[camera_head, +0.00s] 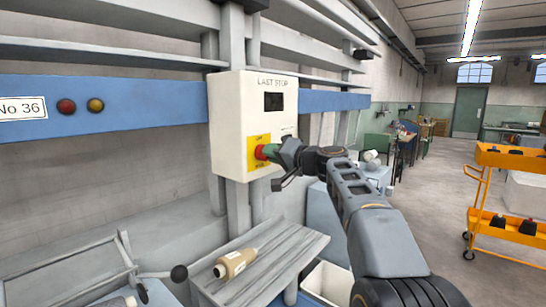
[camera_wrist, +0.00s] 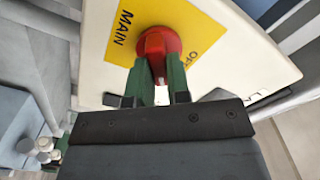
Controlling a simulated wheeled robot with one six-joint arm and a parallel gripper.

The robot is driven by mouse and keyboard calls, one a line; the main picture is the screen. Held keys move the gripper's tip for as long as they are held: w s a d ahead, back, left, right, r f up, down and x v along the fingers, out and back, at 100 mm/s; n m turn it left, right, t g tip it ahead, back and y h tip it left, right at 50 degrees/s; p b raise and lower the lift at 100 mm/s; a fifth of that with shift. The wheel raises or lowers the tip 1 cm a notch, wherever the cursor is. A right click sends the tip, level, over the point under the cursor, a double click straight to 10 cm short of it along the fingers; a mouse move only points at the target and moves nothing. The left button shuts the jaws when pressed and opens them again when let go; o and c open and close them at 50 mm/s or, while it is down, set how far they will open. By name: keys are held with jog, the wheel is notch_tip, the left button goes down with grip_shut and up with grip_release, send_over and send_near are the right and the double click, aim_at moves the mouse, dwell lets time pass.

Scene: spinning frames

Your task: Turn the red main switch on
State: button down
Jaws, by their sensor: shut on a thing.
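The red main switch (camera_head: 259,152) is a knob on a yellow plate (camera_head: 252,143), low on the front of a cream control box (camera_head: 230,110) labelled "LAST STOP". In the wrist view the red switch (camera_wrist: 157,48) sits on the yellow plate (camera_wrist: 185,18), where "MAIN" and "OFF" can be read. My gripper (camera_head: 268,152) reaches in from the right. Its green fingers (camera_wrist: 159,82) are shut on the knob, one on each side. The fingers hide part of the knob, and I cannot tell its exact setting.
A blue rail (camera_head: 130,105) with a red and a yellow lamp runs behind the box. Below, a grey bench (camera_head: 270,265) holds a tan bobbin (camera_head: 235,262). A white bin (camera_head: 328,283) stands beside it. An orange trolley (camera_head: 505,195) is at the right, with open floor before it.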

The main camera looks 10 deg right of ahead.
jog(key=shift+m+p, duration=0.3)
jog(key=shift+m, duration=3.4)
jog(key=shift+f+m, duration=0.1)
jog(key=shift+m, duration=0.2)
jog(key=c, duration=1.1)
grip_release()
jog(key=b+v, duration=0.3)
jog(key=v, duration=1)
jog(key=shift+s+d, duration=0.25)
jog(key=shift+d, duration=0.05)
